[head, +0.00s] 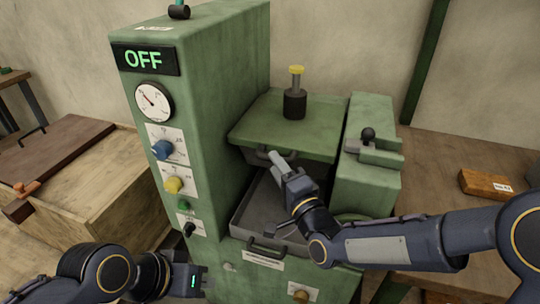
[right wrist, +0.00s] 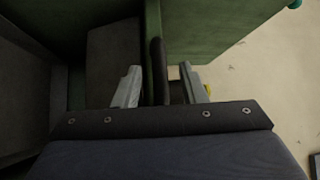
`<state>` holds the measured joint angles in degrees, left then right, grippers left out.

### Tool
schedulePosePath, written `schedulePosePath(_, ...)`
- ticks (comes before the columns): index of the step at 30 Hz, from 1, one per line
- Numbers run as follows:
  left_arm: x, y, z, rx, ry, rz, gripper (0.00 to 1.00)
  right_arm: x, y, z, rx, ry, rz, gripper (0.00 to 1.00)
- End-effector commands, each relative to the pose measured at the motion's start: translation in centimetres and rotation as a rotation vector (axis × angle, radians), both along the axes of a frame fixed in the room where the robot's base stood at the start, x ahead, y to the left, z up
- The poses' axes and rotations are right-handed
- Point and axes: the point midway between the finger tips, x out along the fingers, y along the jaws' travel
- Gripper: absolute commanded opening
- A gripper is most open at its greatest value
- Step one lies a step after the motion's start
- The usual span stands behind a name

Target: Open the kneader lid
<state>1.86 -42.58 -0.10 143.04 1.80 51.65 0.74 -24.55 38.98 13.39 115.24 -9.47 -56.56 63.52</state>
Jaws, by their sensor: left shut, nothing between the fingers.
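The green kneader lid (head: 262,128) carries a black cylinder with a yellow cap and has a dark handle (head: 256,154) on its front edge. My right gripper (head: 280,160) is at this handle. In the right wrist view, its two fingers (right wrist: 162,88) stand apart on either side of the dark handle (right wrist: 157,68), with gaps visible. The handle's right part is hidden behind the gripper in the head view. My left gripper (head: 200,280) is low at the front of the machine, shut and empty, away from the lid.
The green control column (head: 205,100) reads OFF and has a gauge and knobs. A grey tray (head: 240,215) with a front handle lies below the lid. A green block with a black-knobbed latch (head: 368,140) stands right of the lid. A wooden crate (head: 110,205) is at left.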

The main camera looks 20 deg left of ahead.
Motion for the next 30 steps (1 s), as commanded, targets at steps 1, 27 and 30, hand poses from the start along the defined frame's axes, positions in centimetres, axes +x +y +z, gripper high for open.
schedulePosePath(1, 0.0, 0.0, 0.2, 0.000, 0.000, 0.000, 0.00, 0.6, 0.6, 0.2, 0.000, 0.000, 0.000, 0.38)
schedulePosePath(27, 0.0, 0.0, 0.5, 0.000, 0.000, 0.000, 0.00, 2.4, 2.2, 0.4, -0.001, 0.000, -0.001, 0.00)
schedulePosePath(30, 0.0, 0.0, 0.5, 0.000, 0.000, 0.000, 0.00, 2.4, 2.2, 0.4, -0.001, 0.000, -0.001, 0.00)
